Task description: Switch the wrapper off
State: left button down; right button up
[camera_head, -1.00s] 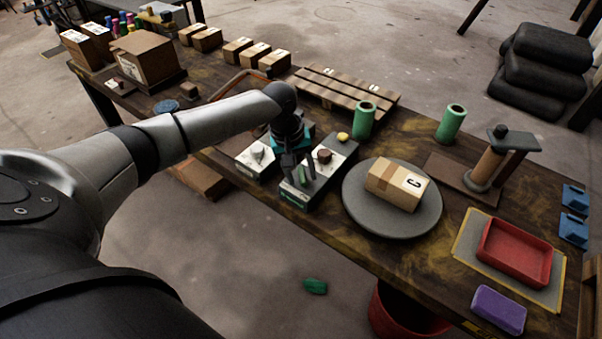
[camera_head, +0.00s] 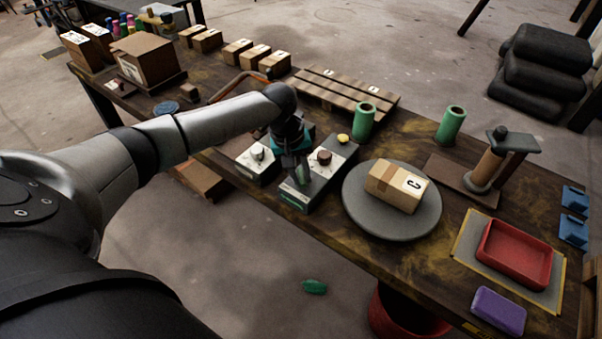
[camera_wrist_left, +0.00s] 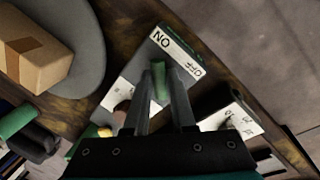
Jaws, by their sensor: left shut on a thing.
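I cannot tell exactly which way the lever leans. A taped carton (camera_head: 397,185) sits on the round grey turntable (camera_head: 366,222) to the right of the box. My right gripper is not in view.
A second control box (camera_head: 252,163) stands close left of the gripper. A red tray (camera_head: 514,253) and purple block (camera_head: 498,311) lie at right. A green piece (camera_head: 315,287) lies on the floor.

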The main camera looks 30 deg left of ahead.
pick_arm(q)
jog(key=shift+r+m+p, duration=0.15)
jog(key=shift+m+p, duration=1.15)
jog(key=shift+p, duration=0.9)
jog(key=shift+m+g+h+p, duration=0.3)
jog(key=shift+m+g+p, duration=0.1)
jog(key=shift+m, duration=0.5)
jog(key=m, duration=0.2)
jog(key=shift+w+f+m, duration=0.1)
jog(key=shift+f+m, duration=0.1)
jog(key=shift+m, duration=0.2)
jog(key=m+g, duration=0.1)
jog(key=m, duration=0.2)
jog(key=shift+a+m, duration=0.1)
jog(key=shift+m, duration=0.2)
jog(key=m+b, duration=0.1)
jog(key=m, duration=0.2)
jog(key=shift+w+m+g, duration=0.15)
jog(key=shift+m+g, duration=0.15)
jog(key=shift+g, duration=0.1)
jog(key=shift+m+y+b, duration=0.35)
jog(key=shift+m+y, duration=0.05)
jog(key=shift+m, duration=1.3)
jog(key=shift+g, duration=0.3)
